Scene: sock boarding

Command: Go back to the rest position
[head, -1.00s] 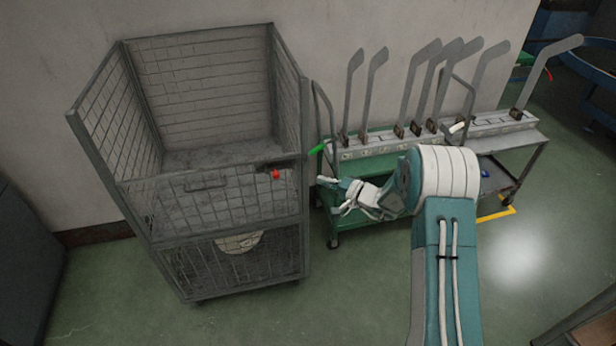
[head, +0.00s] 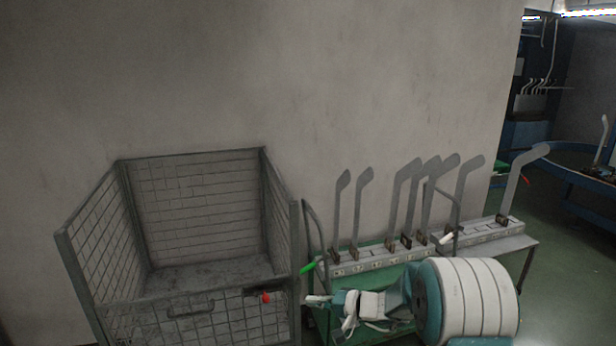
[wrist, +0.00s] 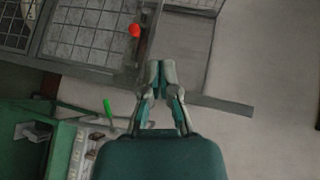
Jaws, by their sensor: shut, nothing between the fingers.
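My gripper (head: 318,299) is low in the head view, between the mesh cage cart (head: 190,310) and the green trolley (head: 345,268). In the wrist view my gripper (wrist: 160,72) has its fingertips together, with nothing between them. My folded arm shows at the bottom right of the head view, in front of the trolley. No sock can be made out on the fingers.
Several upright grey sock boards (head: 398,205) stand on the trolley by the wall. A red knob-like thing (head: 265,298) is at the cage's front rim, and a green handle (head: 307,268) sticks out from the trolley. A blue-framed table (head: 590,185) stands far right.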

